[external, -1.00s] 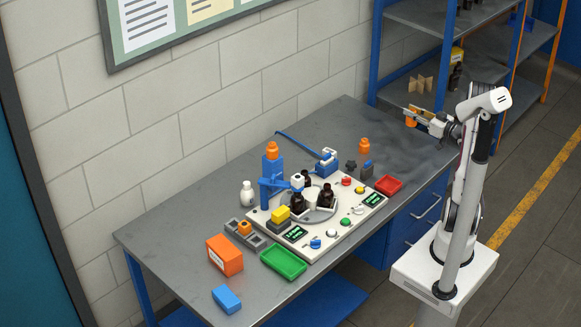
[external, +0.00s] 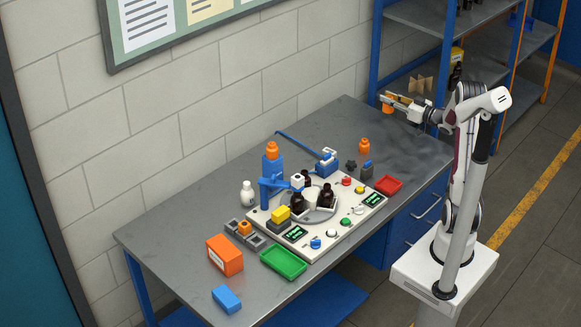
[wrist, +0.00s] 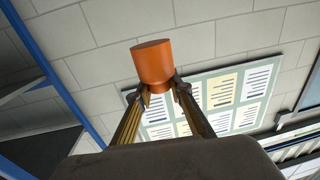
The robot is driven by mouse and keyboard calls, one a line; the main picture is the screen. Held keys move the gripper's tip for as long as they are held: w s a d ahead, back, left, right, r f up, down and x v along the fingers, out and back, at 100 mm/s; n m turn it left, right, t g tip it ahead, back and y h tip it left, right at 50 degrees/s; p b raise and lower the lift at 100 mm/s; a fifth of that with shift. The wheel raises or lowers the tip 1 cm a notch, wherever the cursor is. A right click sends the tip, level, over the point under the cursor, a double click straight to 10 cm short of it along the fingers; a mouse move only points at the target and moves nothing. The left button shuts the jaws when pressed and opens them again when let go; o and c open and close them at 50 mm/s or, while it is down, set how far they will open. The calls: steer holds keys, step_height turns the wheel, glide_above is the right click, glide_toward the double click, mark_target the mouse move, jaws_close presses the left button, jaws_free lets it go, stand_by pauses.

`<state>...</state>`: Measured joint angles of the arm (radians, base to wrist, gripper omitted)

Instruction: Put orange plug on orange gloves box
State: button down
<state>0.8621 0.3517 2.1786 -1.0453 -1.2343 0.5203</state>
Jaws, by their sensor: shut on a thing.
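My gripper (external: 391,102) is raised above the far right end of the table, beside the shelf. It is shut on an orange plug, which shows at the fingertips in the external view (external: 388,109) and in the wrist view (wrist: 154,64). In the wrist view the plug is a short orange cylinder with a narrower neck between the fingers. The orange gloves box (external: 225,256) lies on the near left part of the table, with a white label on its side. My gripper is far from it, and the top of the box looks bare.
Between them stands a white panel (external: 290,244) with dark bottles (external: 326,196) and a tall blue stand (external: 272,180) topped with orange. Another orange piece (external: 364,146) stands at the back. A green tray (external: 284,263) and blue box (external: 227,299) are near the gloves box.

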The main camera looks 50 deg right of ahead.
steer(key=w+a+n+y, duration=0.35)
steer(key=w+a, duration=1.05)
steer(key=a, duration=0.5)
steer(key=w+a+n+g+y, duration=0.1)
steer(key=w+a+y, duration=0.15)
steer(key=a, duration=0.85)
steer(key=w+a+g+y, duration=0.1)
steer(key=w+a, duration=0.2)
steer(key=a, duration=0.8)
steer(key=s+a+n+g+y, duration=0.15)
steer(key=s+a, duration=0.25)
steer(key=a, duration=0.9)
steer(key=s+a+n+g+y, duration=0.15)
steer(key=s+a, duration=0.25)
steer(key=a, duration=0.9)
steer(key=s+a+n+g+y, duration=0.15)
steer(key=s+a, duration=0.25)
steer(key=a, duration=1)
step_height(320, 180, down, 11)
steer(key=shift+d+f+t, duration=0.15)
steer(key=shift+t, duration=0.2)
steer(key=shift+w, duration=0.1)
steer(key=shift+f, duration=3.15)
